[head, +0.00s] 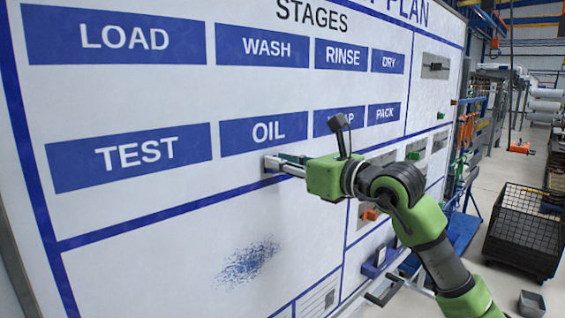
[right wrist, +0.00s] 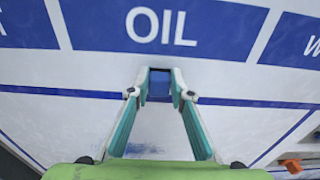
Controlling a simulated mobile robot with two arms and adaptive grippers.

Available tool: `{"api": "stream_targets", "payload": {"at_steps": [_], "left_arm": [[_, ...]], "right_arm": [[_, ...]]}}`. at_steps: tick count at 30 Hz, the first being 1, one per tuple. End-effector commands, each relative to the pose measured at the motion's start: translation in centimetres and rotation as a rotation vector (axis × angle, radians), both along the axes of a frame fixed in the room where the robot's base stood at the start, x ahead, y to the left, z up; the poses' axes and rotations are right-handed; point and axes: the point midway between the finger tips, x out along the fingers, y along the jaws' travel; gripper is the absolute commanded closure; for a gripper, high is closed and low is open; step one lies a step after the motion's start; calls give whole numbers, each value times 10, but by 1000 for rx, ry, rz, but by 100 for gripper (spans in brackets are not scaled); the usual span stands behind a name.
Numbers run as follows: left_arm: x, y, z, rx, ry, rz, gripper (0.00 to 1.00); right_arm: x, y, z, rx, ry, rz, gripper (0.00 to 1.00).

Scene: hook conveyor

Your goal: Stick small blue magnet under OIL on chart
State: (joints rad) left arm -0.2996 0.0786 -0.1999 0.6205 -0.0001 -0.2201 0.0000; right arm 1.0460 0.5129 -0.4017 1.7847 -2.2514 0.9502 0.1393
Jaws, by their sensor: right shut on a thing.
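The chart (head: 110,220) is a large white board with blue labels. The OIL label (head: 265,134) is in its lower row, between TEST and a partly covered label. My right gripper (head: 271,164) is at the board just below OIL. Whether the magnet touches the board cannot be told. In the head view the fingers hide the magnet. My left gripper is not in view.
A blue smudge (head: 248,263) marks the lower board. Coloured pieces, one orange (head: 371,214), are on the board behind my right arm. A black wire crate (head: 524,228) and a small grey bin (head: 531,303) stand on the floor at the right.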

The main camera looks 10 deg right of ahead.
Motion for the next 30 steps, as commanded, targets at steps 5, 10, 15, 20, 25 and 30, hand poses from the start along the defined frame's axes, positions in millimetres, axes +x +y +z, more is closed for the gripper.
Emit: {"api": "stream_targets", "payload": {"at_steps": [5, 10, 15, 20, 25, 30], "left_arm": [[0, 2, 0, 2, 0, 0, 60], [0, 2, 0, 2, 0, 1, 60], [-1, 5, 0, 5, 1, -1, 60], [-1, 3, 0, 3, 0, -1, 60], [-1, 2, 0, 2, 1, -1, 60], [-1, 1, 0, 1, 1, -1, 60]], "right_arm": [[0, 0, 0, 1, -1, 0, 60], [0, 0, 0, 1, -1, 0, 60], [-1, -2, 0, 0, 0, -1, 60], [-16, -12, 1, -1, -2, -3, 60], [-46, -32, 2, -3, -2, -4, 60], [-75, -51, 4, -3, -1, -4, 60]]}}
